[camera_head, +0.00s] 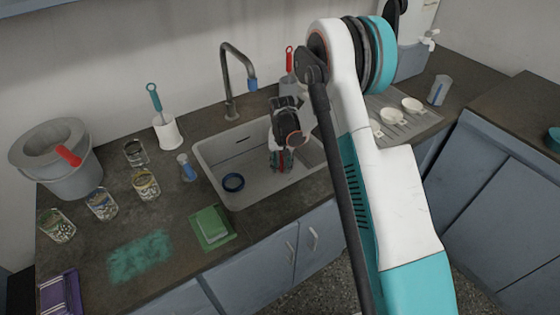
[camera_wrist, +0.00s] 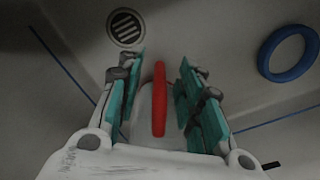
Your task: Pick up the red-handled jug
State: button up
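The red-handled jug stands in the sink (camera_head: 215,158). Its upright red handle (camera_wrist: 159,100) shows in the wrist view, with a pale body (camera_wrist: 146,103) partly visible behind it. In the head view only a bit of red (camera_head: 282,160) shows below my wrist; the rest of the jug is hidden. My gripper (camera_head: 281,163) reaches down into the sink. In the wrist view my gripper (camera_wrist: 161,62) is open, with one teal-padded finger on each side of the handle. A gap shows between the handle and both fingers.
A blue ring (camera_wrist: 288,52) lies in the sink, left in the head view (camera_head: 233,182). The drain (camera_wrist: 126,27) is near the fingertips. The faucet (camera_head: 229,80) rises behind.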

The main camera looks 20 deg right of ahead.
jog(key=shift+f, duration=0.35)
jog(key=shift+r, duration=0.1)
grip_shut()
jog(key=shift+r, duration=0.1)
